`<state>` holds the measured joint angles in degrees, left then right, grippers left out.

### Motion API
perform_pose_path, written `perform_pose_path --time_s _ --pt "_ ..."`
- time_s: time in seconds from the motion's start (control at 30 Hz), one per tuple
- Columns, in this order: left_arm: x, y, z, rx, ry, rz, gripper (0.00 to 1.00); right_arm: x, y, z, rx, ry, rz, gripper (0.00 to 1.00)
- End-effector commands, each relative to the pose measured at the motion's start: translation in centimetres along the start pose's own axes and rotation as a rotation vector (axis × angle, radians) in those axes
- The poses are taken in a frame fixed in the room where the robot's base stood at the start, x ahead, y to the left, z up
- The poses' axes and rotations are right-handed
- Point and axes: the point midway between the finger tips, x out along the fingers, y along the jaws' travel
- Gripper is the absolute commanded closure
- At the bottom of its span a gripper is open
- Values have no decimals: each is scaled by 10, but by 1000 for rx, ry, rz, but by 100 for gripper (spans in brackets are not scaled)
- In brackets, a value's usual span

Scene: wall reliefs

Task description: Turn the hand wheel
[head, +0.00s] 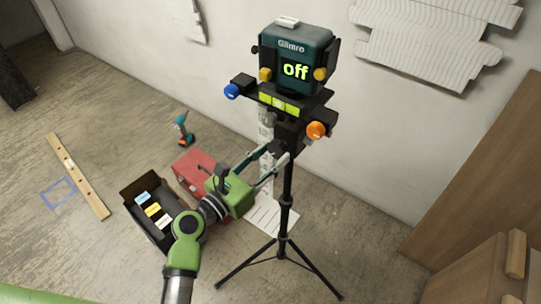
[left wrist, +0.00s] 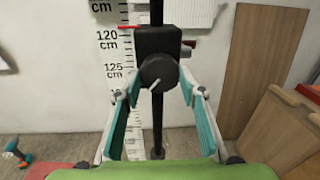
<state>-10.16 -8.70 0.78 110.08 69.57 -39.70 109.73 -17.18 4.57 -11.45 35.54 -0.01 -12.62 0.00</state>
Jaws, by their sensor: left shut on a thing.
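The hand wheel (left wrist: 158,72) is a dark round knob with a short white mark slanting to its lower left. It sits on a black housing (left wrist: 157,40) on the tripod's post. My left gripper (head: 279,152) reaches up to it from the lower left in the head view. In the left wrist view the teal-padded fingers of my left gripper (left wrist: 159,76) close in on both sides of the wheel, shut on it. In the head view the wheel is mostly hidden by the fingers. My right gripper is out of view.
A teal device (head: 295,50) reading "off" tops the tripod (head: 287,190), with blue and orange knobs (head: 316,130) close by. A red case (head: 193,165), an open dark box (head: 140,184), a drill (head: 183,130) and a level (head: 80,178) lie on the floor. Wooden furniture (head: 485,170) stands right.

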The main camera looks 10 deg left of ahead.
Motion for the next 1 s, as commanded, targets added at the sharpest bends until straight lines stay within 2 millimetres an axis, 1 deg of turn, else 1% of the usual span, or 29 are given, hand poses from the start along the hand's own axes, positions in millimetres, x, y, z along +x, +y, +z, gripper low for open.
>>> perform_pose_path --time_s 0.17,0.37,1.0 --pt "0 0 1 52 4 2 84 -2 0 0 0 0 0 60" --pt "0 0 2 178 15 2 84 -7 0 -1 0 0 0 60" --pt "0 -1 4 776 65 5 84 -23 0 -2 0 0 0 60"
